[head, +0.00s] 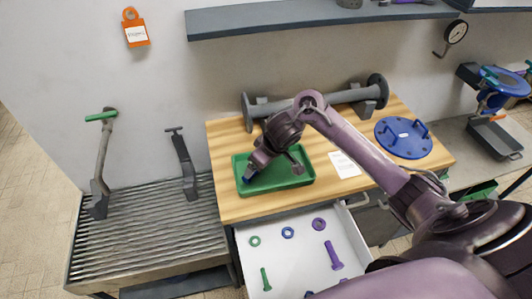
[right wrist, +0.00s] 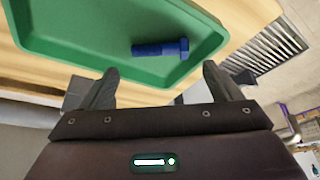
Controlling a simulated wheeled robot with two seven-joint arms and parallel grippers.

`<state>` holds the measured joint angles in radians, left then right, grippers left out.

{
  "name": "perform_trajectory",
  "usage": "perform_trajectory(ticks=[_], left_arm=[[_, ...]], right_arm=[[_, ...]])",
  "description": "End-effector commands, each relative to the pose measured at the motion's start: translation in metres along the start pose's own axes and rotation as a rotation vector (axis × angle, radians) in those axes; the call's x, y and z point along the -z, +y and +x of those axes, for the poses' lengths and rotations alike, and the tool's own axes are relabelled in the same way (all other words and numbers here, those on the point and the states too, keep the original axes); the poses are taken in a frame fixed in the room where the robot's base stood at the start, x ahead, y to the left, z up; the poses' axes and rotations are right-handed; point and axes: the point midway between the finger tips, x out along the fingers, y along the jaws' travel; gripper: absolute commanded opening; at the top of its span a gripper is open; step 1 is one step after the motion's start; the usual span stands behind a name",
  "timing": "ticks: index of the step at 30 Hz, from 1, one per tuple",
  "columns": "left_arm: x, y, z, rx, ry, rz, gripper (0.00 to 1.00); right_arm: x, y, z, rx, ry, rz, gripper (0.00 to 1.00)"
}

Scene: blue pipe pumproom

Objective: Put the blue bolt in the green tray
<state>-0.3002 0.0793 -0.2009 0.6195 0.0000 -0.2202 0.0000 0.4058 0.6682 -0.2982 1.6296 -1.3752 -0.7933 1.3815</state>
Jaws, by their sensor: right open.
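The green tray (head: 305,180) sits on the wooden worktop, and part of it fills the top of the right wrist view (right wrist: 85,52). The blue bolt (right wrist: 160,48) lies on its side inside the tray, near one wall. In the head view only a small blue bit of it (head: 247,180) shows beside my gripper. My right gripper (head: 262,172) is over the left part of the tray. In the right wrist view its fingers (right wrist: 160,73) are spread with nothing between them, and the bolt lies beyond the fingertips. My left gripper is not in view.
An open white drawer (head: 290,262) below the worktop holds purple, blue and green nuts and bolts. A grey flanged pipe (head: 330,97) lies behind the tray. A white paper (head: 344,164) and a blue round cover (head: 403,138) are to the right. A ribbed bench (head: 150,235) stands left.

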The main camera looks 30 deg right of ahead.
Motion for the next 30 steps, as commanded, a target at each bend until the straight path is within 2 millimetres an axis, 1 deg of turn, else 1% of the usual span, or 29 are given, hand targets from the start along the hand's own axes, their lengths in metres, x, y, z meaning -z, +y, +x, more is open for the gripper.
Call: perform_trajectory(ticks=[1,3,5,6,9,13,30], left_arm=[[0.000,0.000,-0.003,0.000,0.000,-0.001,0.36],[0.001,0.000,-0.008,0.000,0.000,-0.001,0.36],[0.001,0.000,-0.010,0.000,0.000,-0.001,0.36],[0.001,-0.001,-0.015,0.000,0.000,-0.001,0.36],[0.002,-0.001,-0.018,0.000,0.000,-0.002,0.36],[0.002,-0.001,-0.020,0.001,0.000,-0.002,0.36],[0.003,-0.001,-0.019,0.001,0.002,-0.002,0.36]], right_arm=[[0.002,0.001,-0.014,-0.003,0.003,-0.003,0.85],[0.002,0.001,-0.028,-0.003,0.003,-0.002,0.85],[0.001,0.001,-0.037,-0.003,0.002,-0.001,0.85],[0.002,0.001,-0.044,-0.004,0.001,-0.003,0.85],[0.001,0.001,-0.052,-0.002,0.000,-0.001,0.85],[0.000,0.000,-0.056,-0.001,-0.001,0.000,0.85],[0.000,0.000,-0.055,0.001,0.000,0.001,0.85]])
